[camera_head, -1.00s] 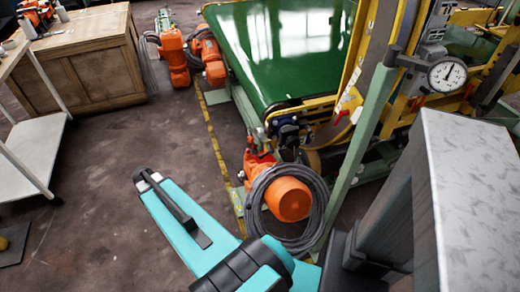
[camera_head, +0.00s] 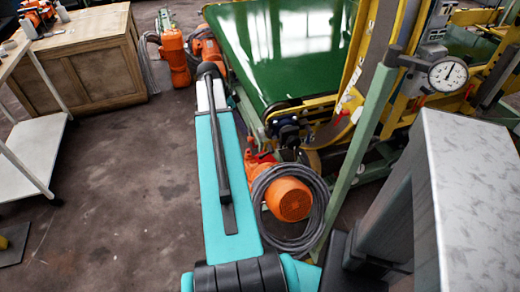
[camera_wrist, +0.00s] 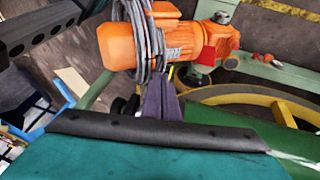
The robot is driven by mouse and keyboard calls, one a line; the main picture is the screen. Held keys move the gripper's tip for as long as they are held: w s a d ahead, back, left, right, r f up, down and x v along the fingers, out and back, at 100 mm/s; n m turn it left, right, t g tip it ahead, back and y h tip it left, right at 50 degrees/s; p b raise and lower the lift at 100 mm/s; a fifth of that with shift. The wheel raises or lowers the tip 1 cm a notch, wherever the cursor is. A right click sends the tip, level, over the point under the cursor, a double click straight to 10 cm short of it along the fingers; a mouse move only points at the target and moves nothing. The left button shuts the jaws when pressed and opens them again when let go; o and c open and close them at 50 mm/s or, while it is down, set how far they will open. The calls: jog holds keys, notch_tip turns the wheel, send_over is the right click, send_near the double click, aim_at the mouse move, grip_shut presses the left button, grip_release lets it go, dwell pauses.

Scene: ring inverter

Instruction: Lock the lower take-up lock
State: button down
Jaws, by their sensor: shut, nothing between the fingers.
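I cannot pick out the lower take-up lock for certain in either view. In the wrist view a small orange-red part (camera_wrist: 270,60) sits on a green frame at the right, too small to identify. My gripper (camera_wrist: 161,84) shows there as two dark purple-grey fingers, shut and empty, in front of the orange motor (camera_wrist: 165,44) with its coiled grey cable. Whether they touch it I cannot tell. In the head view my teal arm stretches up the middle and my gripper is not seen. The motor, with its cable coil, also shows in the head view (camera_head: 289,199).
The green belt (camera_head: 275,50) in its yellow frame lies beyond the motor. A green post (camera_head: 360,150) and a dial gauge (camera_head: 448,74) stand to the right. A wooden cabinet (camera_head: 90,70) and a white cart (camera_head: 25,155) stand left. The floor between is clear.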

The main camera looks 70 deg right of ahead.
jog(key=shift+s+d+r+m, duration=0.3)
jog(key=shift+s+d+r, duration=0.1)
jog(key=shift+s+r, duration=0.15)
jog(key=shift+f, duration=0.15)
jog(key=p+x, duration=0.1)
jog(key=x, duration=1.3)
jog(key=shift+s+a, duration=0.1)
jog(key=shift+a, duration=0.05)
